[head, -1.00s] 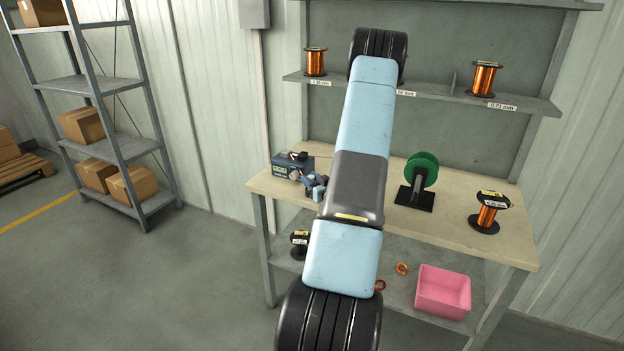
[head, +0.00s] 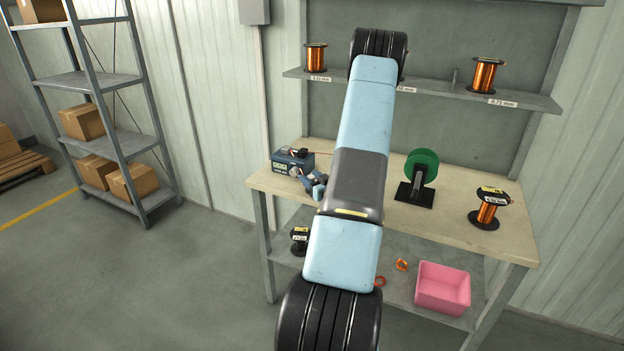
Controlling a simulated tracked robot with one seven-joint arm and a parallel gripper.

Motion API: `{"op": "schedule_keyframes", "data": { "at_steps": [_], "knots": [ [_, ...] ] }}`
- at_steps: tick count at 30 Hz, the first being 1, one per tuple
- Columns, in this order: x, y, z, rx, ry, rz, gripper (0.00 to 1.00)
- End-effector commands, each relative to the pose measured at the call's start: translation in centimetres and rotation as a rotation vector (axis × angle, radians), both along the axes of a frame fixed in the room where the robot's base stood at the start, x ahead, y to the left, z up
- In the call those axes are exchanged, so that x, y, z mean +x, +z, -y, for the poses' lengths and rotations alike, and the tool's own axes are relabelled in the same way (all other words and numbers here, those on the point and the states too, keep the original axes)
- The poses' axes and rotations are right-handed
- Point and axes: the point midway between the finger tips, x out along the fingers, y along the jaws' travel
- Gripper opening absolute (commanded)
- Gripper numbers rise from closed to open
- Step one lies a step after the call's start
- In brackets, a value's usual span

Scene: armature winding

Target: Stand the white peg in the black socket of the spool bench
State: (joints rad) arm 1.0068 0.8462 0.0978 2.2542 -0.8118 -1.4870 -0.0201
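The spool bench (head: 446,216) has a pale top on grey legs. My own raised arm crosses the middle of the head view and covers part of the bench. A green spool (head: 422,166) stands upright on a black stand (head: 413,195) just right of my arm. A black-ended spool of copper wire (head: 487,211) stands near the right end of the bench top.
A teal box with a display (head: 291,162) and small blue-grey parts (head: 306,182) are at the bench's left. Copper spools (head: 316,58) (head: 484,76) stand on the upper shelf. Below are a pink bin (head: 443,290) and orange rings (head: 401,264). Floor at left (head: 150,270) is clear.

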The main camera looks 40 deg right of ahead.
Motion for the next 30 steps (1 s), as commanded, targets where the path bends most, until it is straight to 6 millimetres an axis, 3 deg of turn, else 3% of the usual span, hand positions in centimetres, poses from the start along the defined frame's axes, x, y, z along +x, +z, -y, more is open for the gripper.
{"op": "schedule_keyframes", "data": {
  "at_steps": [5,16,30],
  "knots": [
    [0.0,0.0,0.0,0.000,0.000,0.000,0.63],
    [-0.9,0.0,0.0,0.000,-0.001,-0.001,0.63],
    [-9.4,-0.1,-1.1,0.000,-0.003,-0.001,0.63]
  ]
}}
